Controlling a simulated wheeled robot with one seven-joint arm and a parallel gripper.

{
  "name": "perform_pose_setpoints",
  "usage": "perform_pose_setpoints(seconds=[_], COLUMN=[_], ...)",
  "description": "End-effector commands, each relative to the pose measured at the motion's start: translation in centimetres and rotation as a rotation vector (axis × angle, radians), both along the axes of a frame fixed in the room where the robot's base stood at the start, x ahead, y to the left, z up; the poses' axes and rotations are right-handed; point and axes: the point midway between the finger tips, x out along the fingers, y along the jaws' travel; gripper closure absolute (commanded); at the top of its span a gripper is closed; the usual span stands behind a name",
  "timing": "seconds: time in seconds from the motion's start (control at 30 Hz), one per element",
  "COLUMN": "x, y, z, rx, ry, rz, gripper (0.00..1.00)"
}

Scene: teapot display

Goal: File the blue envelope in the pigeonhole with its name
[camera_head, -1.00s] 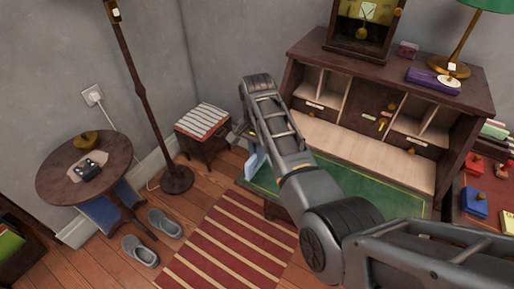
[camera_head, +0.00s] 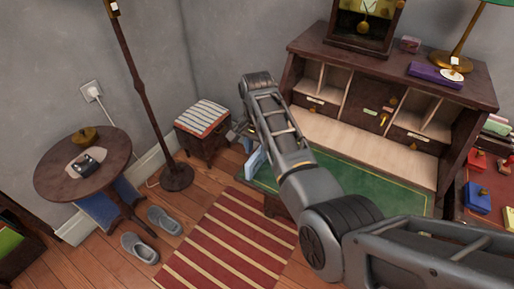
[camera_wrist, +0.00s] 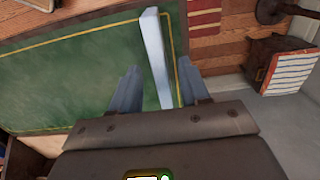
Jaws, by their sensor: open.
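The pale blue envelope (camera_head: 256,162) stands on edge at the left end of the green desk top, partly hidden by my arm. In the wrist view the envelope (camera_wrist: 154,52) shows as a thin upright slab between the two fingers of my gripper (camera_wrist: 158,88).
A clock (camera_head: 365,22), a purple box (camera_head: 435,75) and a lamp (camera_head: 464,45) stand on the desk's top. A striped stool (camera_head: 203,118) stands left of the desk. A side table (camera_head: 105,165) is farther left. The green writing surface (camera_head: 390,190) is mostly clear.

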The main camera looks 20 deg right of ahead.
Motion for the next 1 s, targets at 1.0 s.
perform_pose_setpoints(seconds=[1.0], x=[0.0], y=[0.0], z=[7.8], rx=[0.000], ry=[0.000], rz=[0.001], gripper=[0.54])
